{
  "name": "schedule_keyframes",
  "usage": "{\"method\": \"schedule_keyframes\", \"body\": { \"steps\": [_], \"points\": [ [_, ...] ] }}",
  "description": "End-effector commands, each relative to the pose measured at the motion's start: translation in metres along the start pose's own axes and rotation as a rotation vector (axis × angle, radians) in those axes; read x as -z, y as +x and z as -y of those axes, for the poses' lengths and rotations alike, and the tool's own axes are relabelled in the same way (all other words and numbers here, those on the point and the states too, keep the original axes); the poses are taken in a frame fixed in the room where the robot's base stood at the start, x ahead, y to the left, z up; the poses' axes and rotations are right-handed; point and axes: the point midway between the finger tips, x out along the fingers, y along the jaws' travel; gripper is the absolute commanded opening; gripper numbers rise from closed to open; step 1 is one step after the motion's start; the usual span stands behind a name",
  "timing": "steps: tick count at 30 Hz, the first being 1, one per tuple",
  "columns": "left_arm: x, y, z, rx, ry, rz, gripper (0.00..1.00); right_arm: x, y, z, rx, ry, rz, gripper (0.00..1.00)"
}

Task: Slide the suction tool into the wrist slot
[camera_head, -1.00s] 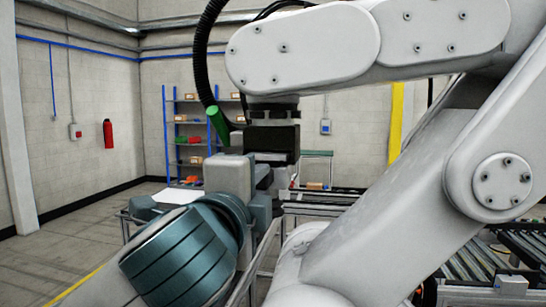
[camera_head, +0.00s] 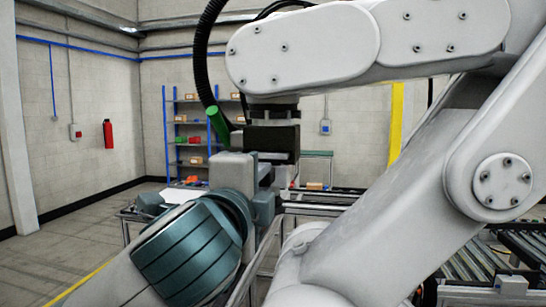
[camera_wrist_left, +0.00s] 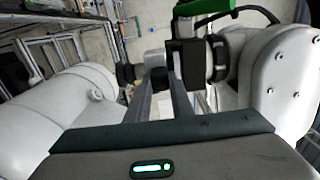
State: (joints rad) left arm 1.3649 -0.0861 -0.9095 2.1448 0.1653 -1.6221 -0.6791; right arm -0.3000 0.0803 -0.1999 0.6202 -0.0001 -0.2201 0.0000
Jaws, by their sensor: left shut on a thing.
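The suction tool appears to be the black block (camera_head: 272,139) with a green cylinder (camera_head: 217,126) at its left. It sits directly under the dark wrist flange (camera_head: 272,108) of a large white robot arm. The slot itself cannot be made out. My left gripper (camera_head: 266,176) comes up from the lower left, just below the block. In the left wrist view, its two dark fingers (camera_wrist_left: 165,92) reach toward the black block (camera_wrist_left: 184,60), with green above it. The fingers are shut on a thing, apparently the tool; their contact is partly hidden. My right gripper is not in view.
The white robot arm (camera_head: 400,190) fills the right side, and a black hose (camera_head: 201,60) hangs at the tool's left. Roller conveyors (camera_head: 490,262) lie at lower right. Blue shelves (camera_head: 190,140) stand at the back. Open floor (camera_head: 70,235) is at left.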

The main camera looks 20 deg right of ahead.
Motion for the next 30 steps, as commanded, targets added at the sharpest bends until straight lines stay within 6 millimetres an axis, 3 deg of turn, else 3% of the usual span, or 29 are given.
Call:
{"method": "schedule_keyframes", "body": {
  "steps": [30],
  "points": [
    [0.0, 0.012, 0.001, 0.003, 0.0, -0.001, 0.0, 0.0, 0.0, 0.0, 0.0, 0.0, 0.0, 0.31]
  ]
}}
